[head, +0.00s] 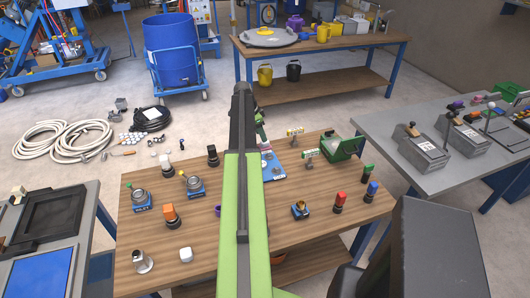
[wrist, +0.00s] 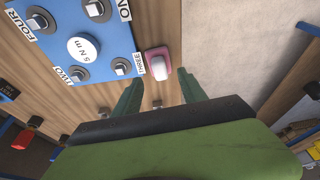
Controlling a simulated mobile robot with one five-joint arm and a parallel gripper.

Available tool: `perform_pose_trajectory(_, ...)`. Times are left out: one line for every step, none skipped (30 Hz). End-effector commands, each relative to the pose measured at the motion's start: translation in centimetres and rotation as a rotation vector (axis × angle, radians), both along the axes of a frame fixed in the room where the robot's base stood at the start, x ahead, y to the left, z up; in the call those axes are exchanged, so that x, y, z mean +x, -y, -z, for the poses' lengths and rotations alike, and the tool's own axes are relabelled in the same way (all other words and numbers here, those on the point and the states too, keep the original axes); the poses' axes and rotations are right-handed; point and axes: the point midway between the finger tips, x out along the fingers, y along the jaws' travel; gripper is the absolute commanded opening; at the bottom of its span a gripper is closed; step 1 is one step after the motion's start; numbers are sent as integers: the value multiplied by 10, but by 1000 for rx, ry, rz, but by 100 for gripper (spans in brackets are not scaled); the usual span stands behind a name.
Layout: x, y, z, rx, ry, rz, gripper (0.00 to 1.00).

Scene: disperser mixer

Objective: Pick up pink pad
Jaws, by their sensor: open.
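The pink pad (wrist: 158,64) shows in the wrist view, near the picture's middle, with a pale top face and a pink rim. It lies beside the right edge of a blue board (wrist: 75,25), at the end marked THREE. My gripper (wrist: 161,85) is open, with its two green fingers apart and nothing between the tips. The pad appears just beyond the fingertips, roughly in line with the gap; I cannot tell the distance to it.
The wooden table (head: 150,245) holds several knobs, switches and small devices. A green box (head: 342,148) stands at the table's back right. The blue board also shows in the head view (head: 271,168). A grey bench (head: 390,122) stands at the right.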

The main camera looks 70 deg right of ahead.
Motion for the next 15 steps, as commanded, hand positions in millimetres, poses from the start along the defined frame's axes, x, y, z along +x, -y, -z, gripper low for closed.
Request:
perform_pose_trajectory(0,0,-1,0,0,0,49)
perform_pose_trajectory(0,0,0,0,0,0,49)
perform_pose_trajectory(-1,1,4,0,0,0,49)
perform_pose_trajectory(-2,2,7,0,0,0,49)
perform_pose_trajectory(-3,3,12,0,0,0,49)
perform_pose_trajectory(-4,4,18,0,0,1,49)
perform_pose_trajectory(-5,6,24,0,0,1,49)
perform_pose_trajectory(-7,7,29,0,0,1,49)
perform_pose_trajectory(-8,9,36,0,0,1,49)
perform_pose_trajectory(-10,10,41,0,0,1,49)
perform_pose_trajectory(-10,11,46,0,0,1,49)
perform_pose_trajectory(-12,12,49,0,0,1,49)
perform_pose_trajectory(-12,12,51,0,0,1,49)
perform_pose_trajectory(-12,13,51,0,0,1,49)
perform_pose_trajectory(-13,13,50,0,0,1,49)
